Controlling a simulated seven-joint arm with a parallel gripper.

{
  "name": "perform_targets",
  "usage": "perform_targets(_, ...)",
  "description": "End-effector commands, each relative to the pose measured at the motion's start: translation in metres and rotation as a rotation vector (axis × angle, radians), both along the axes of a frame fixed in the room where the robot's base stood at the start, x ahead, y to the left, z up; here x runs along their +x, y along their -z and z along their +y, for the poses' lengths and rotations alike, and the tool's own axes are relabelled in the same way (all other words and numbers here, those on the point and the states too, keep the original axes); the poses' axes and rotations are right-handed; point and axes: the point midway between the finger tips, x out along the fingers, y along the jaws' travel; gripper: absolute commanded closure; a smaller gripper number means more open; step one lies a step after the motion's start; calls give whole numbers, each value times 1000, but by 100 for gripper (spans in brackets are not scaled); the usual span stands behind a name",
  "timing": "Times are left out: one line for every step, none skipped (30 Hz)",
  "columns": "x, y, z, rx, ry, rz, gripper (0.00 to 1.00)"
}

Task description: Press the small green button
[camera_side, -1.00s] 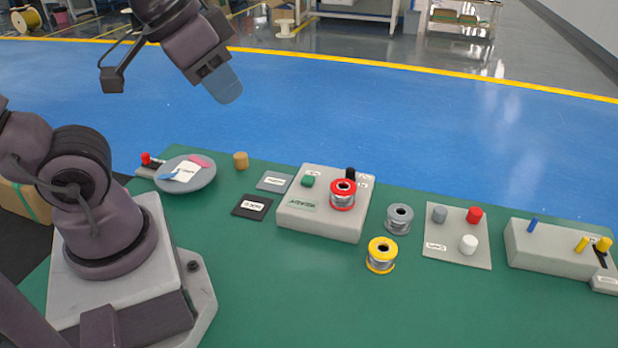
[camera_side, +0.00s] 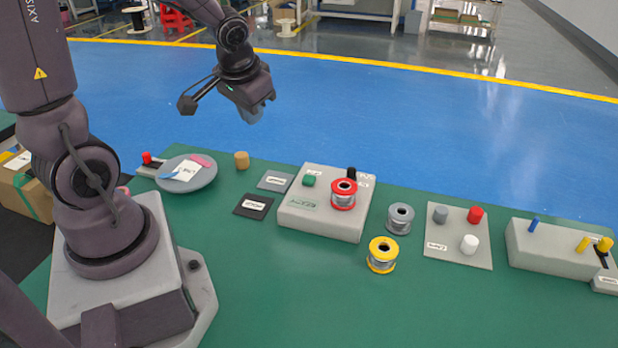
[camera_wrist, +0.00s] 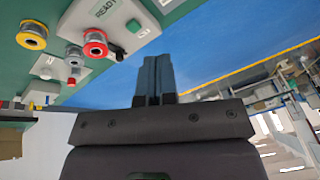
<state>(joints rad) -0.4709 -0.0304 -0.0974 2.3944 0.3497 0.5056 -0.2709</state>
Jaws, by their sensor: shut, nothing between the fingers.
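The small green button (camera_side: 309,181) sits on the top left of a light grey box (camera_side: 320,228). In the wrist view the green button (camera_wrist: 134,26) shows on the box (camera_wrist: 115,14), above and left of my fingers. My gripper (camera_side: 254,116) is in the air above and to the left of the box, well apart from the button. In the wrist view my gripper (camera_wrist: 154,62) has its two fingers together with nothing between them.
A red spool (camera_side: 343,194) stands on the box beside a black knob (camera_side: 351,173). Grey (camera_side: 399,218) and yellow (camera_side: 382,255) spools stand to its right. A panel of pegs (camera_side: 457,254) lies further right. A round grey plate (camera_side: 190,184) and wooden cylinder (camera_side: 241,160) are at left.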

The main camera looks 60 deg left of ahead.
Motion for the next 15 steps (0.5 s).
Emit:
perform_targets(6,15,12,-4,-28,-10,100)
perform_targets(11,22,18,-6,-43,-26,100)
perform_targets(18,33,25,-12,-58,-51,100)
perform_targets(23,41,30,-20,-72,-72,100)
perform_targets(28,49,35,-31,-84,-96,100)
perform_targets(35,59,39,-51,-100,-133,100)
perform_targets(41,67,42,-70,-110,-163,100)
perform_targets(47,75,44,-94,-122,-199,100)
perform_targets(56,84,45,-131,-134,-248,100)
perform_targets(63,89,44,-162,-142,-287,100)
perform_targets(70,92,42,-194,-148,-326,100)
perform_targets(78,94,38,-237,-152,-375,100)
perform_targets(85,94,35,-268,-153,-410,100)
perform_targets(92,93,31,-298,-152,-444,100)
perform_targets(100,88,26,-334,-151,-488,100)
